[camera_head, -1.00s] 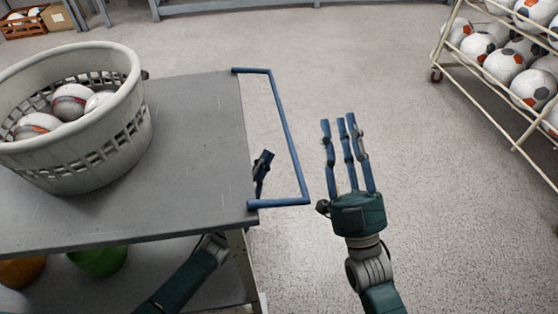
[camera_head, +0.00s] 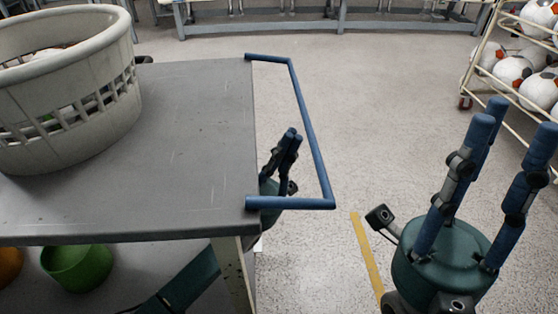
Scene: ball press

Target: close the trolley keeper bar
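A grey trolley (camera_head: 185,150) with a flat top stands at the left. A blue U-shaped bar (camera_head: 308,115) sticks out from its right edge. I cannot tell whether this is the keeper bar or a handle. My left gripper (camera_head: 290,137) has its fingers pointing up in the gap between the trolley edge and the bar. Its fingers are close together, and its palm is partly hidden below the edge. My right gripper (camera_head: 513,125) is open and empty, fingers up and spread, to the right of the bar.
A pale basket (camera_head: 75,120) with balls stands on the trolley top. A green container (camera_head: 78,268) sits on the lower shelf. A rack of footballs (camera_head: 490,55) is at the upper right. A yellow strip (camera_head: 367,255) lies on the floor. Floor beyond the bar is clear.

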